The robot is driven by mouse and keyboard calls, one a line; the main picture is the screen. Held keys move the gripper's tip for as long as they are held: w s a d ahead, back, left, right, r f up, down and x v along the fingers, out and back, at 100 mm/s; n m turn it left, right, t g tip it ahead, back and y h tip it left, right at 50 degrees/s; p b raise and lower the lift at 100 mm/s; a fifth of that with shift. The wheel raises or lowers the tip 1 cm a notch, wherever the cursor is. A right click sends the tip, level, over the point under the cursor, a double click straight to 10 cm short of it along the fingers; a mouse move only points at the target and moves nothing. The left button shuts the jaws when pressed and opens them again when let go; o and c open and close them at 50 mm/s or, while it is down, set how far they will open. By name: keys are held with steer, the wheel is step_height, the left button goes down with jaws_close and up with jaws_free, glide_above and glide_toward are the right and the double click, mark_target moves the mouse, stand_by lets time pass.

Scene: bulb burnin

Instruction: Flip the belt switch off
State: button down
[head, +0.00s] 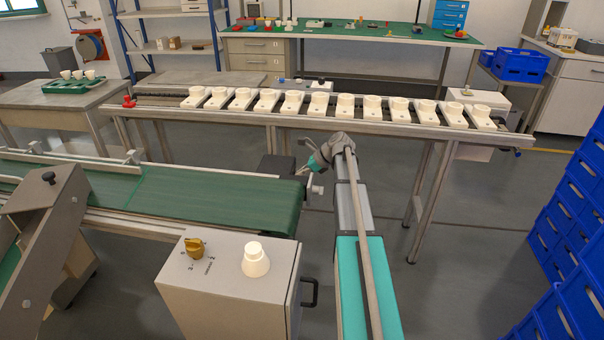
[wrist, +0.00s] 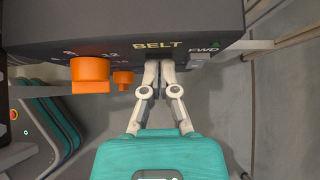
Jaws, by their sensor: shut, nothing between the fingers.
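In the wrist view a black control box (wrist: 100,30) carries the word "BELT" and, to its right, "FWD". My gripper (wrist: 160,64) is shut and empty. Its fingertips are close together at the box's lower edge, just below "BELT". The belt switch cannot be made out clearly; the fingers may hide it. A small grey part (wrist: 197,58) sits below "FWD", right of the fingertips. In the head view my gripper (head: 304,172) is beside the dark box (head: 276,168) at the end of the green conveyor belt (head: 200,195). Whether the fingertips touch the box cannot be told.
A large orange knob (wrist: 90,74) and a small orange knob (wrist: 123,79) stick out left of my fingers. In the head view, a rack (head: 340,122) with a row of white sockets stands behind. A grey box (head: 225,275) with a yellow knob stands in front. Blue crates (head: 565,215) are at right.

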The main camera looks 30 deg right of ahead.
steer(key=shift+r+p, duration=0.35)
steer(key=shift+r, duration=0.15)
steer(key=shift+s+d, duration=0.1)
steer(key=shift+d, duration=0.1)
steer(key=p+v, duration=0.8)
steer(key=v, duration=0.5)
steer(key=shift+s+f, duration=0.15)
steer(key=shift+f, duration=0.05)
stand_by(0.9)
